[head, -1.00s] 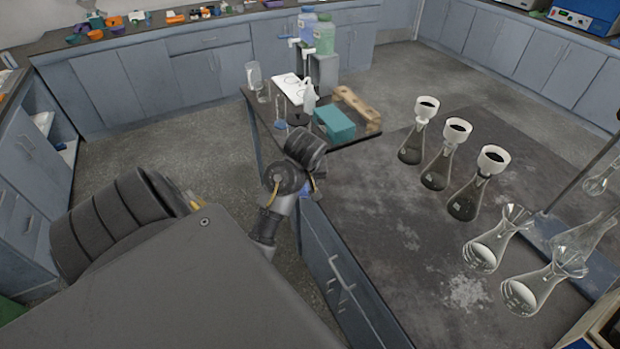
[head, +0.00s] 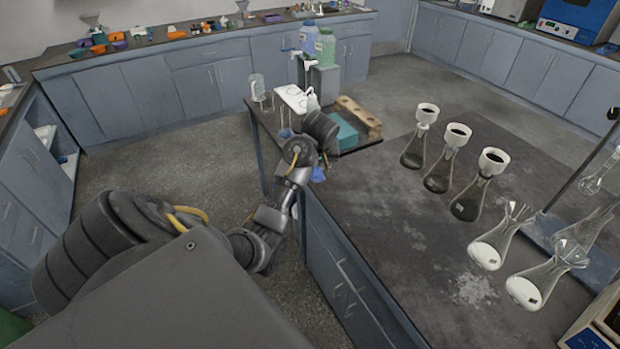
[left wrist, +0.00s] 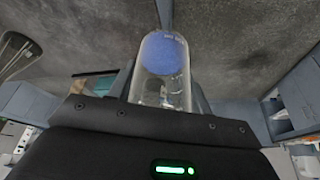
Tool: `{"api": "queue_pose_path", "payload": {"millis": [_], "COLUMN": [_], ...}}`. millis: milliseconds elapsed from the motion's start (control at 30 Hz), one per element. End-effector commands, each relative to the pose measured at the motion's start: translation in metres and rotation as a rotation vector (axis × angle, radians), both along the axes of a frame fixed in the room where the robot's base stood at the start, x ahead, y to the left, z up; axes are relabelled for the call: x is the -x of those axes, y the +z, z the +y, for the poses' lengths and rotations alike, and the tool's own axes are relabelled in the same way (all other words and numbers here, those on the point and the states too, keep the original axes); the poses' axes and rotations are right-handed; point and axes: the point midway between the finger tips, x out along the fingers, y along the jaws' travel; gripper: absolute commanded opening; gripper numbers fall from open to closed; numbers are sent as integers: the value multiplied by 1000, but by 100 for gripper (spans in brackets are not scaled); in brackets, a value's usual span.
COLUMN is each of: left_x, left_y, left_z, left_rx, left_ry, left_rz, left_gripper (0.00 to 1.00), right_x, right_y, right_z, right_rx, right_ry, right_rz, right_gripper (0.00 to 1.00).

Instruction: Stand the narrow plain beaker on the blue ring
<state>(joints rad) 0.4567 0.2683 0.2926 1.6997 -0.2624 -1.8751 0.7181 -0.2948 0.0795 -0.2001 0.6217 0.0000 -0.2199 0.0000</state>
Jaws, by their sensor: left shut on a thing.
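My left gripper (left wrist: 165,102) is shut on a clear glass beaker (left wrist: 160,88), which stands out between the fingers in the left wrist view. A round blue patch shows at the beaker's far end; I cannot tell if it is in the glass or behind it. In the head view a bit of blue (head: 318,174) shows below my left wrist, and the fingers are hidden. A white sheet (head: 291,97) with faint ring outlines lies on the far side table; ring colours cannot be told. My right gripper is not in view.
A teal box (head: 344,131) and wooden rack (head: 358,116) are to the right. Several flasks (head: 437,172) stand on the dark bench.

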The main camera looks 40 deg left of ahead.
Motion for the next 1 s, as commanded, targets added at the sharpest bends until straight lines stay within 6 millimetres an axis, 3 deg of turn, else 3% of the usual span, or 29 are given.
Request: {"api": "queue_pose_path", "payload": {"millis": [200, 467, 1000], "left_x": [-29, -43, -56], "left_y": [22, 48, 55], "left_z": [38, 85, 102], "left_rx": [-2, -1, 4], "left_ry": [35, 130, 356], "left_rz": [-2, 1, 4], "left_gripper": [25, 25, 25], "right_x": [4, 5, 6], "right_y": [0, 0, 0], "right_z": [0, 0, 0], "right_rx": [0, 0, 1], "right_ry": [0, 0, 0], "right_rz": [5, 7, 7], "right_gripper": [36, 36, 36]}}
